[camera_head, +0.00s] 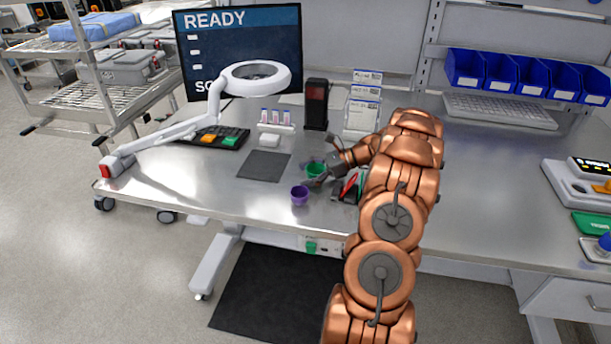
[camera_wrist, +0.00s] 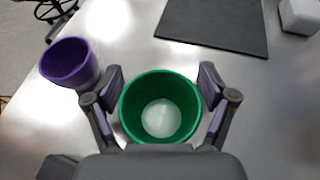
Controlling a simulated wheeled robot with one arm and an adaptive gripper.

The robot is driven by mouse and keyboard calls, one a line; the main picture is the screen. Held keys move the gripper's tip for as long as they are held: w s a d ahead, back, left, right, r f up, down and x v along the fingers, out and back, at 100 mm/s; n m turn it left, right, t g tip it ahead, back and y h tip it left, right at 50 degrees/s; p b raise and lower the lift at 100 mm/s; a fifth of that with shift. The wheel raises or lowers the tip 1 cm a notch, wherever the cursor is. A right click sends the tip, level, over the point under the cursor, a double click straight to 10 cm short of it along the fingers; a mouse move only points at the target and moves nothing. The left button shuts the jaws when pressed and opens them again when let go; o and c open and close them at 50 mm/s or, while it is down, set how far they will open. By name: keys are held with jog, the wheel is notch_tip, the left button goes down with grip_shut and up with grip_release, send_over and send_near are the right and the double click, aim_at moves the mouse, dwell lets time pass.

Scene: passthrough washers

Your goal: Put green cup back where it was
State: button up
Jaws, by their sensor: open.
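The green cup (camera_wrist: 160,108) stands upright on the metal table, and I look down into it in the wrist view. Something pale shows on its bottom, perhaps only a reflection. My gripper (camera_wrist: 160,84) is open, with one finger on each side of the green cup; I cannot tell if either finger touches it. In the head view the green cup (camera_head: 315,170) is partly hidden by my gripper (camera_head: 318,176). A purple cup (camera_head: 299,195) stands nearer the table's front edge; it also shows left of the green cup in the wrist view (camera_wrist: 70,63).
A dark mat (camera_head: 264,166) lies bare left of the cups. A red and black item (camera_head: 350,185) lies close to the right of my gripper. A lamp (camera_head: 255,77), a small rack (camera_head: 276,120) and a dark box (camera_head: 316,104) stand behind.

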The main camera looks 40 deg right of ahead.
dwell(0.3)
jog(key=shift+r, duration=0.2)
jog(key=b+v, duration=0.3)
jog(key=v, duration=0.9)
jog(key=shift+r, duration=0.15)
